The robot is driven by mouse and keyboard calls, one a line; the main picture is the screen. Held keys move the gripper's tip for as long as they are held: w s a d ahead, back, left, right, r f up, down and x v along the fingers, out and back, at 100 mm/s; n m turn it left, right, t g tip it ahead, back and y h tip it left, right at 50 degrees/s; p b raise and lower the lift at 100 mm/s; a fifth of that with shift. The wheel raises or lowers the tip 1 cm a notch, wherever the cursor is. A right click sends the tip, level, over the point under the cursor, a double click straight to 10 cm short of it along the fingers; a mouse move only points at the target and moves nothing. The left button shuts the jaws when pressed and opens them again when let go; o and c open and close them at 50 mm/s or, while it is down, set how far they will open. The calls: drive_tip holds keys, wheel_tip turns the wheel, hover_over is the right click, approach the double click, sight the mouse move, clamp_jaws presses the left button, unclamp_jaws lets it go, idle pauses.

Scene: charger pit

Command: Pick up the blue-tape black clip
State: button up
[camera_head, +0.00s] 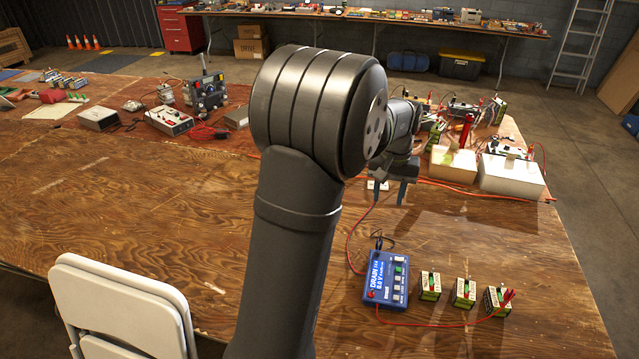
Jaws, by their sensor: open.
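My gripper (391,188) hangs in the middle right of the head view, over the wooden table, with its jaws open. A small dark bluish piece (375,201) at the end of a red lead lies just below and left of it. It may be the blue-tape black clip, but it is too small to be sure. I cannot tell whether the gripper touches it. A blue drain box (386,278) reading 0.0 V stands nearer, with red and black leads running from it.
Several small green-and-black battery blocks (463,292) stand right of the drain box; a red lead reaches the rightmost. White boxes (511,175) and cluttered electronics stand behind right. A folding chair (122,305) is front left. The table's middle left (150,200) is clear.

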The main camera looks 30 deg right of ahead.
sight(380, 241)
drive_tip(key=shift+f, duration=0.15)
drive_tip(key=f, duration=1.3)
drive_tip(key=shift+s+f, duration=0.15)
drive_tip(key=shift+s, duration=0.2)
drive_tip(key=shift+w+f, duration=0.2)
drive_tip(key=shift+f, duration=1.15)
drive_tip(key=shift+w+f, duration=0.15)
drive_tip(key=shift+f, duration=1.15)
drive_tip(key=c, duration=0.9)
